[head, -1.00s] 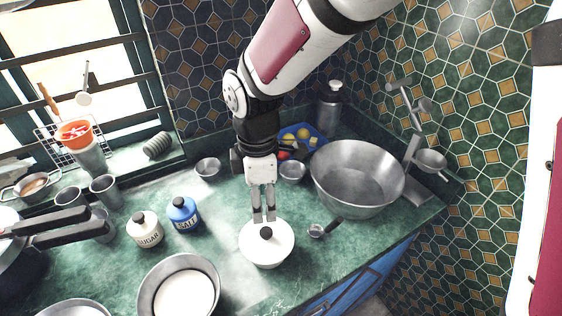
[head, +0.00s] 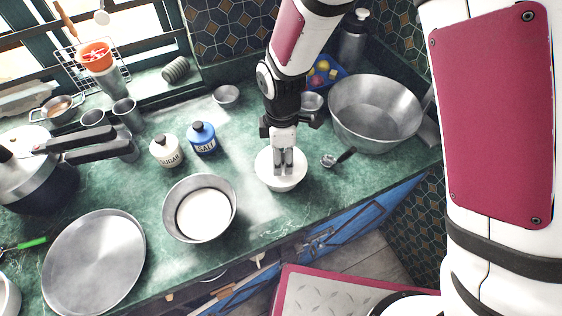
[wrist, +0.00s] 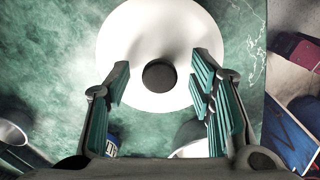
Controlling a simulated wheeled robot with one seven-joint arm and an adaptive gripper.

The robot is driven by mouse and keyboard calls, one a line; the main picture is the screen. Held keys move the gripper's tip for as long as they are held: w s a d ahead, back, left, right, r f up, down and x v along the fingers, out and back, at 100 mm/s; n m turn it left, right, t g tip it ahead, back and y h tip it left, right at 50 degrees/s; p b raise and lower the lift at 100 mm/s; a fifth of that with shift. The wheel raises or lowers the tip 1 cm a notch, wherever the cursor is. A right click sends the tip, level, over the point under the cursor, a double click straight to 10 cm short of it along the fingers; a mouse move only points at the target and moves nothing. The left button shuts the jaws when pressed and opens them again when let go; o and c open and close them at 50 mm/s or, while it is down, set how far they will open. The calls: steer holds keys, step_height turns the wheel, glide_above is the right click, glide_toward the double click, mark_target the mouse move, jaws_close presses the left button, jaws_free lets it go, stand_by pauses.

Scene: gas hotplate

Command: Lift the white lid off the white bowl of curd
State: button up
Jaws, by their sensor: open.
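The white bowl (head: 281,187) of curd stands on the green counter with its white lid (head: 263,166) on top; the curd is hidden. In the wrist view the round lid (wrist: 138,35) has a dark knob (wrist: 159,75) at its middle. My gripper (head: 283,171) points down over the lid and hides the knob in the head view. In the wrist view my gripper (wrist: 162,78) is open, its fingers on either side of the knob in the picture. I cannot tell whether the fingertips are down at knob height or touch anything.
A steel bowl of white stuff (head: 203,213) stands left of the lidded bowl. The sugar jar (head: 166,152) and blue salt jar (head: 202,139) stand behind it. A ladle (head: 338,158) and large steel basin (head: 375,110) are to the right. The counter's front edge is close.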

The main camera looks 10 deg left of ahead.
jaws_close()
steer(key=shift+r, duration=0.1)
stand_by(0.3)
steer(key=shift+w+r, duration=0.1)
steer(key=shift+r, duration=0.5)
step_height(320, 180, up, 2)
steer(key=shift+r+b, duration=0.1)
steer(key=shift+b, duration=0.35)
steer(key=s+d+r+p, duration=0.3)
steer(key=s+d, duration=0.6)
steer(key=s, duration=0.4)
steer(key=shift+s+r, duration=0.25)
steer(key=shift+r, duration=0.45)
